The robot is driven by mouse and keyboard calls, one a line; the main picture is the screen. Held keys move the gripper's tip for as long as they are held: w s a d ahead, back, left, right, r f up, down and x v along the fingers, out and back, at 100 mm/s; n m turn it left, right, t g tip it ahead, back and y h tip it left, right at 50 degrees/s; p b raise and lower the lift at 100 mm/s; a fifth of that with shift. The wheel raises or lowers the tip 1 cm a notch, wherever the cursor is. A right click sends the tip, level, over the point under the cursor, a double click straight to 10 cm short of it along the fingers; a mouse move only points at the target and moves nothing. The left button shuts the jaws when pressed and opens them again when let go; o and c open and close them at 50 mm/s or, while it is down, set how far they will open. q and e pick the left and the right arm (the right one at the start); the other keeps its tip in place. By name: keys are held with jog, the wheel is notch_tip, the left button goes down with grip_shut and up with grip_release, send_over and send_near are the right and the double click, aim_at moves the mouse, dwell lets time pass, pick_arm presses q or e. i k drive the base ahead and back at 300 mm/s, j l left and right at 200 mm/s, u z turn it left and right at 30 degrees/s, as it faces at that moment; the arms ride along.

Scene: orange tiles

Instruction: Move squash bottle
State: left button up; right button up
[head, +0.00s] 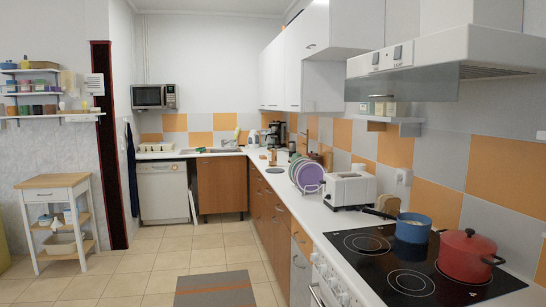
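I cannot make out a squash bottle for certain. A small pale upright object (237,134) stands by the sink at the back and may be a bottle, but it is too small to tell. Small items (45,220) on the middle shelf of the wooden trolley are also unclear. Neither of my grippers shows in the head view.
A white counter (313,212) runs along the right with a toaster (349,190), a plate rack (308,175), a blue pot (413,228) and a red pot (467,255) on the hob. A trolley (54,181) stands left. The tiled floor (150,262) is open around a grey mat (228,289).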

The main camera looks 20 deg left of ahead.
aim_at(272, 146)
jog(key=i+j+u, duration=0.65)
jog(key=i+u, duration=0.25)
jog(key=i, duration=0.15)
jog(key=i+u, duration=0.35)
jog(key=i, duration=1.05)
jog(key=i+j+z, duration=0.1)
jog(key=i, duration=0.6)
jog(key=i+j+z, duration=0.15)
jog(key=i, duration=0.55)
jog(key=i+j+z, duration=0.15)
jog(key=i+z, duration=0.35)
jog(key=i+j+z, duration=0.3)
jog(key=z, duration=0.15)
jog(key=i+j+z, duration=0.35)
jog(key=z, duration=0.15)
jog(key=i+j+z, duration=0.25)
jog(key=j+z, duration=0.2)
jog(key=j, duration=0.2)
jog(key=i+j+z, duration=0.15)
jog(key=j+z, duration=0.25)
jog(key=j, duration=0.3)
jog(key=j+z, duration=0.45)
jog(key=j, duration=0.3)
